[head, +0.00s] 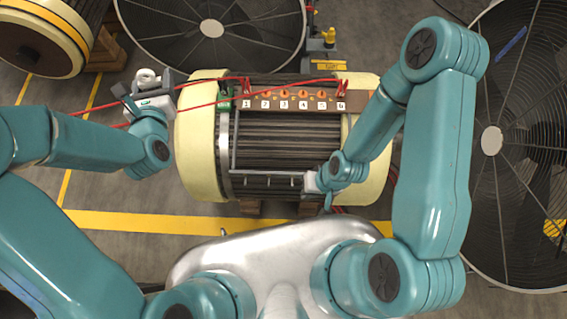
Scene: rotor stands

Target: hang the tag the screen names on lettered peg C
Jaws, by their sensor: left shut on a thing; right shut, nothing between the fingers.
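A row of small orange tags (284,94) hangs on a brown board (359,101) along the top of a rotor (205,150), above white number labels (264,105). A grey rail with several short pegs (270,178) runs across the rotor's lower part; its letters are too small to read. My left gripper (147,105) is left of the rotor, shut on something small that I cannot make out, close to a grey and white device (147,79). My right gripper (312,182) is shut and empty at the rail's right end. No readable screen text shows.
Red cables (205,104) cross from the left to the board. Large black fans stand behind (212,28) and to the right (491,141). Another rotor (50,40) lies at top left. A yellow floor line (130,221) runs in front.

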